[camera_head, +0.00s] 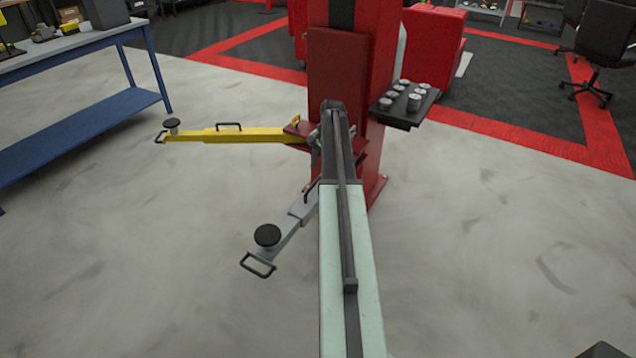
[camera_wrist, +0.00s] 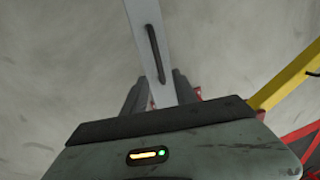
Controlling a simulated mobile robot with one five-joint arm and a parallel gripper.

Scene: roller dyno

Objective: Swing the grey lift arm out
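The grey lift arm (camera_head: 285,238) reaches from the foot of the red post (camera_head: 350,75) toward the lower left in the head view. It has a round black pad (camera_head: 267,235) and a black loop handle (camera_head: 258,265) at its outer end. In the wrist view the grey lift arm (camera_wrist: 148,30), with a dark grab bar (camera_wrist: 155,52), runs up the picture between the fingers of my gripper (camera_wrist: 158,92). The dark fingers stand apart on either side of it; contact cannot be told. In the head view my own arm hides the gripper and the grey arm's inner end.
A yellow lift arm (camera_head: 235,135) extends left from the post. A tray with several metal pucks (camera_head: 405,112) is on the post's right side. A blue workbench (camera_head: 90,125) stands at the left. The floor in front and at right is clear.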

